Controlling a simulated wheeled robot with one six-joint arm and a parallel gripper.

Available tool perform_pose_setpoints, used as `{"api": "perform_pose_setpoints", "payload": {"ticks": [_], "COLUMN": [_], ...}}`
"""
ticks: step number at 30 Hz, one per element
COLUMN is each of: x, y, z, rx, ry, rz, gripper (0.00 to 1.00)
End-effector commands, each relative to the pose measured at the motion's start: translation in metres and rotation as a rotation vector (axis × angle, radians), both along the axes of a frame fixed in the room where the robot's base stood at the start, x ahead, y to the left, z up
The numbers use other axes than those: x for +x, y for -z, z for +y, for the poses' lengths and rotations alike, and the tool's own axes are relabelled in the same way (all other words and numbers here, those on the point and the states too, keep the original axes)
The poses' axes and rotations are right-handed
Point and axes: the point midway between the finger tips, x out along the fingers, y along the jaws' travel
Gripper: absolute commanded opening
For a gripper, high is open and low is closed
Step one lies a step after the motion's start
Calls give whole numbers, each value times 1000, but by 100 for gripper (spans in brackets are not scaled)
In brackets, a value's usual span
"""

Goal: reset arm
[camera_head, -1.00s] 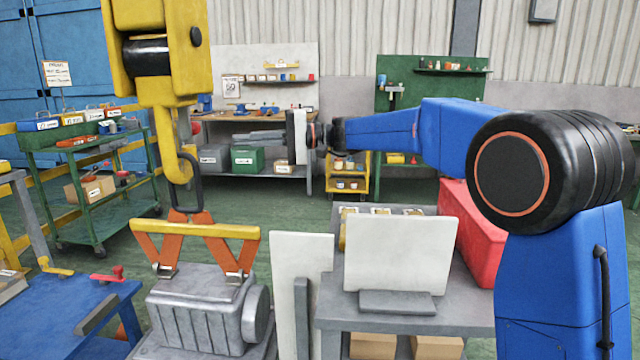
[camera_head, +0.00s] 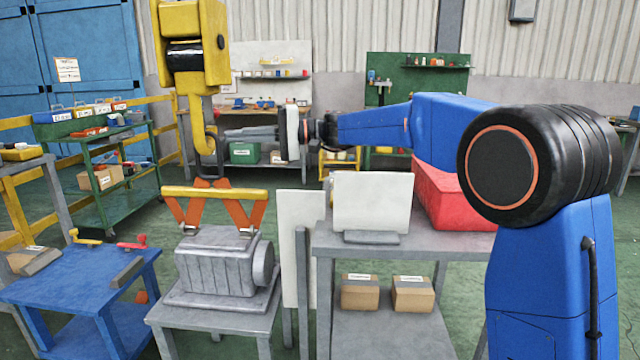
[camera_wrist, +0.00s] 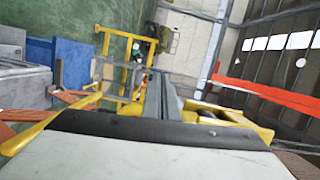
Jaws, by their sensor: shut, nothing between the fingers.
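My blue arm reaches left across the head view. My gripper (camera_head: 228,134) points left at its end, raised in the air, with its grey fingers together and empty. In the head view it overlaps the back workbench, just right of the yellow crane hook (camera_head: 204,130). In the wrist view my gripper (camera_wrist: 157,82) shows as two thin grey fingers above the white and black housing. The hook holds a link on the yellow bar (camera_head: 214,193) with orange straps, above a grey engine block (camera_head: 216,262). My gripper holds none of these.
The engine block sits on a grey stand (camera_head: 222,318). A blue table (camera_head: 85,272) is at left. A grey table (camera_head: 450,240) at right bears a white panel (camera_head: 372,202) and a red box (camera_head: 440,195). A green cart (camera_head: 98,150) stands behind left. Green floor shows between them.

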Motion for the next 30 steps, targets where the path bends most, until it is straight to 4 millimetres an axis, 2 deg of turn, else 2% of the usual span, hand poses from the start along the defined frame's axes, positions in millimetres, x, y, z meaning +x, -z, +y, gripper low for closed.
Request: {"api": "perform_pose_setpoints", "payload": {"ticks": [11,17,23,30], "x": [-15,-32,-56,-105], "y": [8,19,36,75], "z": [-20,-40,-71,-136], "rx": [-69,-141,-247,-452], "ry": [21,43,78,149], "rz": [-14,-28,-50,-93], "gripper": [0,0,0,0]}}
